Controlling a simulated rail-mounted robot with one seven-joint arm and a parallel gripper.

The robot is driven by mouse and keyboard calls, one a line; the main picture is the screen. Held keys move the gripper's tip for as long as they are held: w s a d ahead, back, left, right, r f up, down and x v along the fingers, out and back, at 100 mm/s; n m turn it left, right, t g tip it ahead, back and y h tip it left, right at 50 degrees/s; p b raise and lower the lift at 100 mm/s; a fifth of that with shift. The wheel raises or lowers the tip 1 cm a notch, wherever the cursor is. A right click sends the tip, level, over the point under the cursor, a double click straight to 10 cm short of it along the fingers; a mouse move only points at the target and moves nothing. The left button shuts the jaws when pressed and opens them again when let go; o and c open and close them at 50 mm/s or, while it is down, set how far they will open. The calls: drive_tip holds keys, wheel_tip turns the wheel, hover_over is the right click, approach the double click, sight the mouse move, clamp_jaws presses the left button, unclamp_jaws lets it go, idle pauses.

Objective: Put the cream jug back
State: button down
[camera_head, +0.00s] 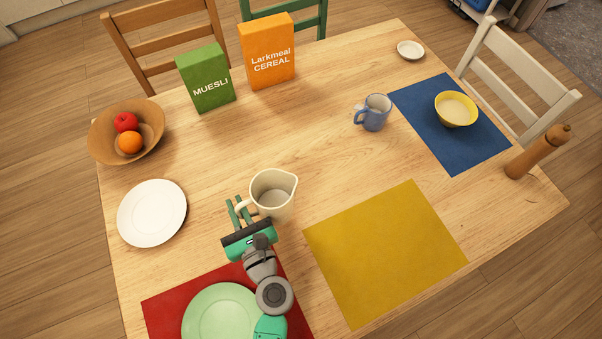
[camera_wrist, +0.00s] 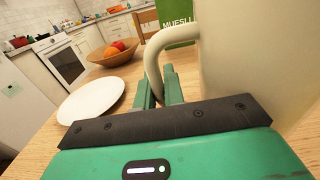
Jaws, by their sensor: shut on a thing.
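The cream jug (camera_head: 285,207) stands upright near the middle of the table, its spout toward the upper right in the head view. In the wrist view the jug's pale wall (camera_wrist: 245,60) fills the right side, and its curved handle (camera_wrist: 153,52) comes down to my fingers. My gripper (camera_head: 236,207) is shut on the handle, at the left of the jug. It also shows in the wrist view (camera_wrist: 160,92). I cannot tell whether the jug's base touches the table.
A white plate (camera_head: 152,212) lies left of the jug. The red mat (camera_head: 165,312) with a green plate (camera_head: 222,315) is in front, the bare yellow mat (camera_head: 385,252) to the right.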

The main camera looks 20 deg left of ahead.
drive_tip(key=w+b, duration=0.1)
drive_tip(key=w, duration=0.4)
drive_tip(key=w+d+f+b, duration=0.1)
drive_tip(key=w, duration=0.4)
drive_tip(key=w+d+b, duration=0.1)
drive_tip(key=w, duration=0.5)
drive_tip(key=shift+w+f+b, duration=0.1)
drive_tip(key=shift+f+b, duration=0.05)
drive_tip(key=shift+b, duration=0.2)
drive_tip(key=shift+f+b, duration=1.1)
drive_tip(key=shift+f, duration=0.9)
drive_tip(key=c, duration=1.5)
unclamp_jaws()
drive_tip(key=shift+r, duration=0.3)
drive_tip(key=p+v, duration=0.3)
drive_tip(key=v, duration=0.9)
drive_tip(key=shift+f, duration=0.1)
